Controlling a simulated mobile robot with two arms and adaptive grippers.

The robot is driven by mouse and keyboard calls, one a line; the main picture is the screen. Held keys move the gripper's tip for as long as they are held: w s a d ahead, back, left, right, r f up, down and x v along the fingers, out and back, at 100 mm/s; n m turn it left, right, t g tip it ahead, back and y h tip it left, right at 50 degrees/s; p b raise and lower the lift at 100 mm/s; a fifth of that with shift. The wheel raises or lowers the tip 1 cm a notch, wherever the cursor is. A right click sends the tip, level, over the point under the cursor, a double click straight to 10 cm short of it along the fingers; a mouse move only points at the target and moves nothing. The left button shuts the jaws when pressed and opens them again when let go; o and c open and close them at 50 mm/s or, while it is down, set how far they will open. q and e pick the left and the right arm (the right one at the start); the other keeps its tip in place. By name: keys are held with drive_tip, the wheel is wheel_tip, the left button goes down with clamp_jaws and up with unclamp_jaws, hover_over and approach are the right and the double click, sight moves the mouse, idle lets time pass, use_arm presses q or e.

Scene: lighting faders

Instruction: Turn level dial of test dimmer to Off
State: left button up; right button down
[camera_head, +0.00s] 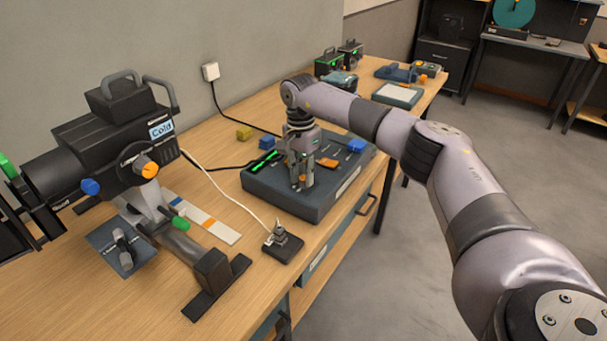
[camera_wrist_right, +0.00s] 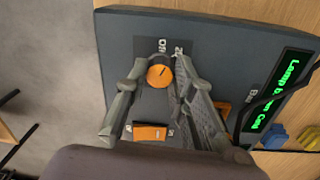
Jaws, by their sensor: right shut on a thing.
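The test dimmer (camera_head: 262,184) is a dark blue-grey box on the wooden bench, with a lit green display (camera_wrist_right: 278,90). In the right wrist view its round orange level dial (camera_wrist_right: 160,76) sits on a dark label plate with white lettering, partly hidden by a finger. A dark line on the dial points up and slightly right, toward the lettering. My right gripper (camera_head: 301,186) reaches down onto the dimmer's top. Its fingers stand on either side of the dial and are shut on it. In the head view the gripper hides the dial. My left gripper is out of view.
An orange rocker switch (camera_wrist_right: 150,132) lies near the dial. A large black lamp (camera_head: 110,130) marked Cold stands at the left. A small black box with a metal toggle (camera_head: 280,240) and white cable is near the bench edge. Yellow and blue blocks lie behind the dimmer.

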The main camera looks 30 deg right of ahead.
sight(301, 177)
drive_tip(key=shift+r+n, duration=0.1)
drive_tip(key=shift+n, duration=2.2)
drive_tip(key=c, duration=1.4)
unclamp_jaws()
drive_tip(key=shift+o, duration=0.2)
wheel_tip(301, 177, up, 12)
drive_tip(key=shift+w+a, duration=0.2)
drive_tip(key=shift+w, duration=0.05)
